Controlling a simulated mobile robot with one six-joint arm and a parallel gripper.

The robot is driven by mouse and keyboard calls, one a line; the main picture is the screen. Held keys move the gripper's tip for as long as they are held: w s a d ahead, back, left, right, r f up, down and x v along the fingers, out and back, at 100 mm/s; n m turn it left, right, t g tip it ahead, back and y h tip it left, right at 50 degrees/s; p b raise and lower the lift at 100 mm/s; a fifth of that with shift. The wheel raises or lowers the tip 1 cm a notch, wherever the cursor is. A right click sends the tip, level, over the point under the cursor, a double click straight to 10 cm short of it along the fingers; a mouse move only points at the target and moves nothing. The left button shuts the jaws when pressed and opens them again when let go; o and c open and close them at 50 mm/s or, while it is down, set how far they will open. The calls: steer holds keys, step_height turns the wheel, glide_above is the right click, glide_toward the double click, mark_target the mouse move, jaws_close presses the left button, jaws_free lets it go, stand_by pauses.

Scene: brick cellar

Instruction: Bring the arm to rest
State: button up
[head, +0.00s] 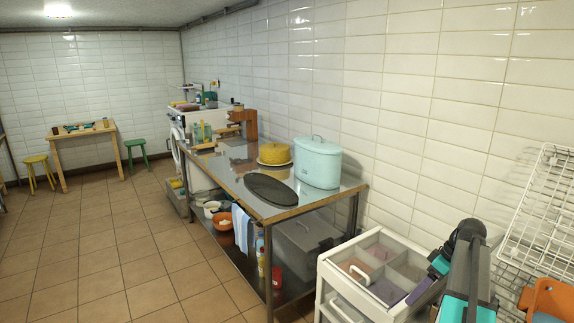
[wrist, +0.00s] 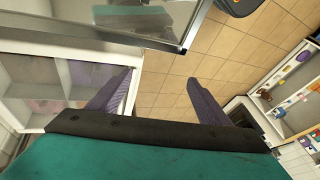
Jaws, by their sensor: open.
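My gripper (wrist: 158,77) is open in the wrist view, its two purple fingers spread apart with nothing between them. Floor tiles show through the gap. In the head view my dark and teal arm is at the lower right, folded beside the white drawer unit (head: 343,279). There the gripper's purple parts show partly, near the unit's right side. The unit also shows at the left of the wrist view (wrist: 47,70), close to the left finger; I cannot tell whether they touch.
A steel table (head: 225,178) holds a pale blue bread bin (head: 317,164), a yellow pot (head: 275,154) and a dark oval tray (head: 270,189). A white wire rack (head: 545,205) stands at the right. Open tiled floor (head: 110,250) lies to the left.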

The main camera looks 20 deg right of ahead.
steer(key=a+f+n+g+y, duration=0.1)
steer(key=a+f+g, duration=0.2)
steer(key=a+f, duration=1.05)
steer(key=a+f+n+g, duration=0.25)
steer(key=a+f, duration=0.85)
steer(key=a, duration=0.6)
steer(key=s+a+f+m+g+h, duration=0.1)
steer(key=s+a+f+g+h, duration=0.15)
steer(key=s+a+f, duration=0.9)
steer(key=s+f+m+h, duration=0.1)
steer(key=s+f+m, duration=0.2)
steer(key=s, duration=0.3)
steer(key=s+a+f+m+h, duration=0.1)
steer(key=s+f+m+h, duration=0.1)
steer(key=s+f+m, duration=0.2)
steer(key=shift+s+f, duration=0.15)
steer(key=shift+s, duration=0.75)
steer(key=shift+a+m, duration=0.1)
steer(key=shift+m, duration=0.15)
